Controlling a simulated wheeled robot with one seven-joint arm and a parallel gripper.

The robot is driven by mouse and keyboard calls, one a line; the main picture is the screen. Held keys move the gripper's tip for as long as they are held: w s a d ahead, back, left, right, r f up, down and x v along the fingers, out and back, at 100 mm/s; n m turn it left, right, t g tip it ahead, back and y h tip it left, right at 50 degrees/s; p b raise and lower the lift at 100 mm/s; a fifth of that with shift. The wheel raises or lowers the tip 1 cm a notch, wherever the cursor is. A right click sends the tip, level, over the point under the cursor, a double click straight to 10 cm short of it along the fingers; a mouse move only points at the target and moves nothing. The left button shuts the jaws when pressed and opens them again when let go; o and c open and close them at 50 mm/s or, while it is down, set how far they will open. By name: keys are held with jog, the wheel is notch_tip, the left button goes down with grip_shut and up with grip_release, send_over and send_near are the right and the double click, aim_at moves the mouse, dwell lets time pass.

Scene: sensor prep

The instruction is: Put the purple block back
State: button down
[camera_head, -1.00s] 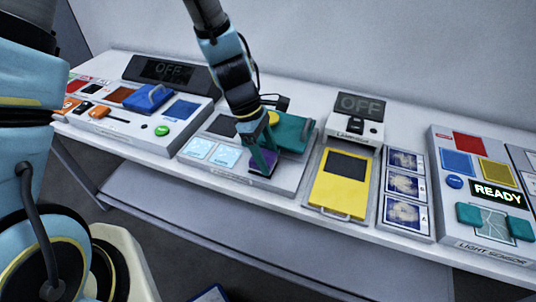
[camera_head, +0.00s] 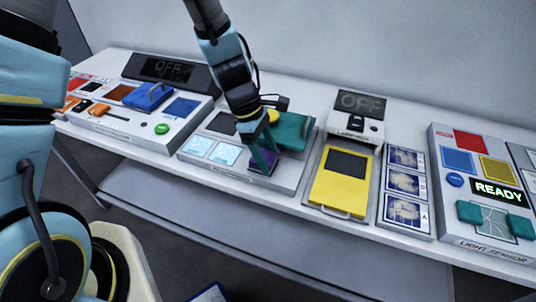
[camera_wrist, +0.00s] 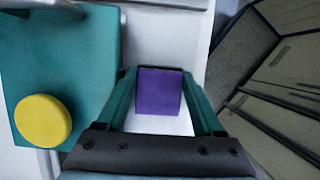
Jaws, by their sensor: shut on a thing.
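The purple block (camera_head: 263,159) is at the front of the grey-white station in the middle of the table. My gripper (camera_head: 262,163) points down at it, with its teal fingers on either side of the block. In the wrist view the purple block (camera_wrist: 159,91) sits between the tips of my gripper (camera_wrist: 160,92), and the fingers are shut on it. The block is low, at or very close to the station's surface; I cannot tell if it touches.
A teal box (camera_head: 293,130) with a yellow knob (camera_wrist: 43,121) stands right beside the block. A laminator with a yellow tray (camera_head: 341,185) is to the right. The station's front edge is close.

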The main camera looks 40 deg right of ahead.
jog(key=shift+f, duration=0.2)
dwell(0.3)
grip_release()
jog(key=shift+w+d+r, duration=0.1)
jog(key=shift+r, duration=0.05)
jog(key=shift+r+p, duration=0.8)
jog(key=shift+r, duration=0.05)
jog(key=shift+r+p, duration=2.85)
jog(key=shift+r, duration=0.25)
jog(key=shift+f, duration=0.1)
